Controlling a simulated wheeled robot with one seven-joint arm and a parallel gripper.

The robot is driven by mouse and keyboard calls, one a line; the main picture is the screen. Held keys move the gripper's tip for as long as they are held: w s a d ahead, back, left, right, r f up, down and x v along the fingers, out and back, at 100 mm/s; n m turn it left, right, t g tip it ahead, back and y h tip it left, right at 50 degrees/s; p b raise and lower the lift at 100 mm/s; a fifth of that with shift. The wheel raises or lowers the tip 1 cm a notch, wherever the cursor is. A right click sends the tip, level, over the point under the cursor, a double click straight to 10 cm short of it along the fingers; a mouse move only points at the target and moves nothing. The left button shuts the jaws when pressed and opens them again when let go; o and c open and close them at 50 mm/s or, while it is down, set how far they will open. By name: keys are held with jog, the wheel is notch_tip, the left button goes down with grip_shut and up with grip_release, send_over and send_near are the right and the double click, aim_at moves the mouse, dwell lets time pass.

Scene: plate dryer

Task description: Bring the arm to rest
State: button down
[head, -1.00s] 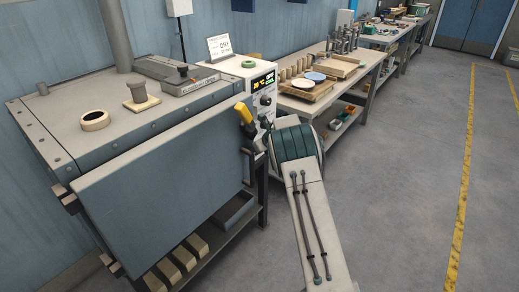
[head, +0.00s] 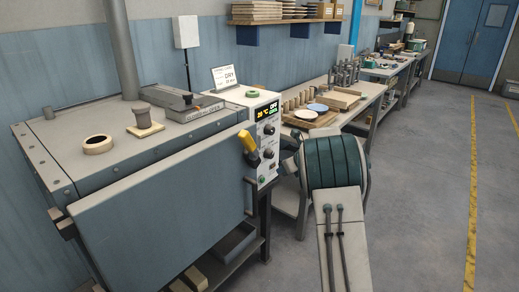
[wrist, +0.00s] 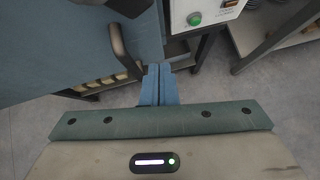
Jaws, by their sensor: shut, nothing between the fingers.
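My arm (head: 340,230) reaches forward from the bottom of the head view, and its wide green-banded joint hides most of my gripper there. In the wrist view my gripper (wrist: 158,70) shows as two blue fingers pressed together with nothing between them. It is apart from the dryer door (wrist: 70,40), a blue-grey panel with a dark curved handle (wrist: 122,50) just left of the fingers. The dryer (head: 160,170) stands at the left in the head view with its front door closed.
A control panel (head: 265,125) with a lit display and a yellow lever (head: 249,141) is at the dryer's right. A workbench (head: 370,92) with plates and wooden racks stands behind. Open grey floor (head: 420,200) lies to the right.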

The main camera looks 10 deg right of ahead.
jog(key=s+d+r+m+t+h, duration=0.2)
jog(key=s+r+m+t+h, duration=0.1)
jog(key=r+m, duration=0.45)
jog(key=s+d+r+m+t+h, duration=0.2)
jog(key=s+d+r+m, duration=0.1)
jog(key=r+m, duration=0.5)
jog(key=s+d+m+h, duration=0.2)
jog(key=s+m+h, duration=0.1)
jog(key=s+m, duration=0.5)
jog(key=s+a+f+m+g+y, duration=0.1)
jog(key=s+a+f+m+g, duration=0.2)
jog(key=s+m, duration=0.3)
jog(key=s+a+f+m+g, duration=0.3)
jog(key=s+m, duration=0.4)
jog(key=s, duration=0.8)
jog(key=s+a+f+m+g+y, duration=0.1)
jog(key=s+a+f+m+g, duration=0.2)
jog(key=s+m, duration=0.3)
jog(key=s+f+g, duration=0.1)
jog(key=s, duration=0.4)
jog(key=shift+a+y, duration=0.3)
jog(key=shift+a, duration=0.05)
